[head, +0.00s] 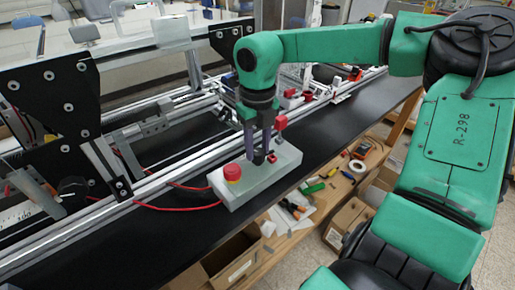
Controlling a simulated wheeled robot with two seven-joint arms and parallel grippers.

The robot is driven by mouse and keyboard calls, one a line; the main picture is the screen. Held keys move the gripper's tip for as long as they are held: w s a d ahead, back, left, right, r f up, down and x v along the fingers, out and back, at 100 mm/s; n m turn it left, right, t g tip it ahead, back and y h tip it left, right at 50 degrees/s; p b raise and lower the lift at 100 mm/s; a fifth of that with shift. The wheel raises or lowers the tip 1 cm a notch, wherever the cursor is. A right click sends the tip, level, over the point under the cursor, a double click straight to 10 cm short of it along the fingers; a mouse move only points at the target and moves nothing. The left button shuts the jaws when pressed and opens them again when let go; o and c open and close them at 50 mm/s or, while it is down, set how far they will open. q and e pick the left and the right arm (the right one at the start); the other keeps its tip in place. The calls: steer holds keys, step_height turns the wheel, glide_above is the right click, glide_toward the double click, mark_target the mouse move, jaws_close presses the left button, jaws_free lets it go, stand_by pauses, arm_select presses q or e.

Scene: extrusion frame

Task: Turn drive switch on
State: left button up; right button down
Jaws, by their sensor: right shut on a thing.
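A pale grey control box (255,182) sits on the black bench top, in front of the extrusion frame. A red mushroom button (232,172) stands on its left end. My right gripper (259,158) reaches down from above onto the right part of the box top, with its fingers pointing down. It is shut on a small dark knob there, which looks like the drive switch. The fingers cover most of the knob, and I cannot tell which way it is turned. My left gripper is not in view.
Red cables (165,205) run from the box along the bench to the left. Aluminium rails (150,135) and black plates (70,90) stand behind it. Below the bench edge, a wooden shelf holds tools (297,207) and cardboard boxes (347,222).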

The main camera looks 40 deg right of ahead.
steer(key=m+b, duration=0.2)
steer(key=m, duration=0.1)
steer(key=shift+f, duration=0.15)
steer(key=m+b, duration=0.2)
steer(key=m, duration=0.2)
steer(key=shift+m, duration=0.4)
steer(key=m+b, duration=0.2)
steer(key=m, duration=0.2)
steer(key=shift+m, duration=0.3)
steer(key=shift+m+b, duration=0.55)
steer(key=shift+m, duration=1.45)
steer(key=shift+r, duration=0.2)
steer(key=shift+c, duration=2.3)
jaws_free()
